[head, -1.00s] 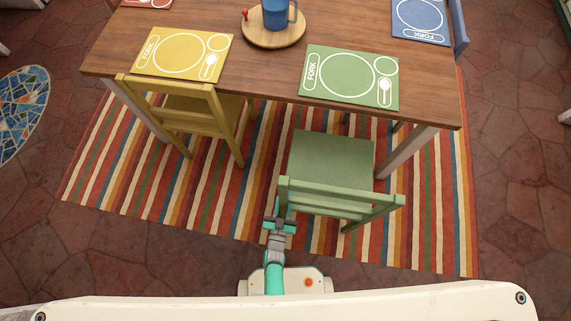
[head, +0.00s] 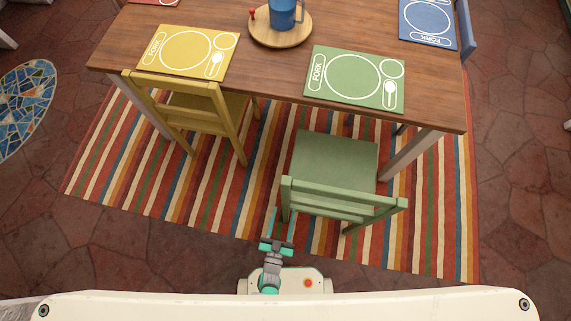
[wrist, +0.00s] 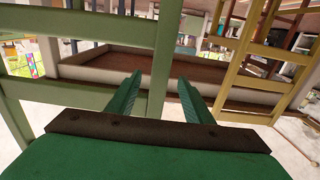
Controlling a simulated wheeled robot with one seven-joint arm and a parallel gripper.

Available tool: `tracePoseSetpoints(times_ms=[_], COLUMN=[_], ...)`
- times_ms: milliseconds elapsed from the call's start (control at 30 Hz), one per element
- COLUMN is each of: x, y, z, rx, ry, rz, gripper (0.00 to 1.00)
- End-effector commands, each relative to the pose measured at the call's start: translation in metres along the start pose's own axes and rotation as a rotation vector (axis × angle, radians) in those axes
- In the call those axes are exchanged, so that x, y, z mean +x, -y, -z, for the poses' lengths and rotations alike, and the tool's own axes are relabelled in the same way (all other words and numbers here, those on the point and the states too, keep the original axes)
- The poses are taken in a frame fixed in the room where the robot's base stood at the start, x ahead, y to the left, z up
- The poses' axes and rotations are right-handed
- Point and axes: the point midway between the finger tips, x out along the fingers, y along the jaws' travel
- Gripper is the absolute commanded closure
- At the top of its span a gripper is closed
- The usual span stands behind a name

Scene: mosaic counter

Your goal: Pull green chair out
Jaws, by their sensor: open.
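The green chair (head: 333,160) stands at the near side of the table, its seat front close to the table edge and its slatted back toward me. My gripper (head: 281,211) is open and empty at the left end of the chair's back. In the wrist view, the chair's green upright post (wrist: 161,62) shows between the two open fingers (wrist: 160,78). I cannot tell whether the fingertips reach around the post or stop just short of it. The green placemat (head: 355,78) lies on the table in front of this chair.
The wooden table (head: 270,95) is beyond the chair. A yellow chair (head: 190,105) stands to the left and a blue chair (head: 466,35) at the right end. A striped rug (head: 250,190) lies underneath. The stone floor (head: 130,250) between the rug and my base is clear.

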Motion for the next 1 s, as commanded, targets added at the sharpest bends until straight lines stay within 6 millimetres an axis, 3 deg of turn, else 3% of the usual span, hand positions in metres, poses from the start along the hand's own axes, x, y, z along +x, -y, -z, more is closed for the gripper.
tracePoseSetpoints(times_ms=[233, 1000], x=[-0.023, -0.028], y=[0.000, 0.002], z=[0.000, 0.005], rx=[0.000, 0.006], ry=[-0.001, 0.005], rz=[0.000, 0.006], gripper=[0.53, 0.53])
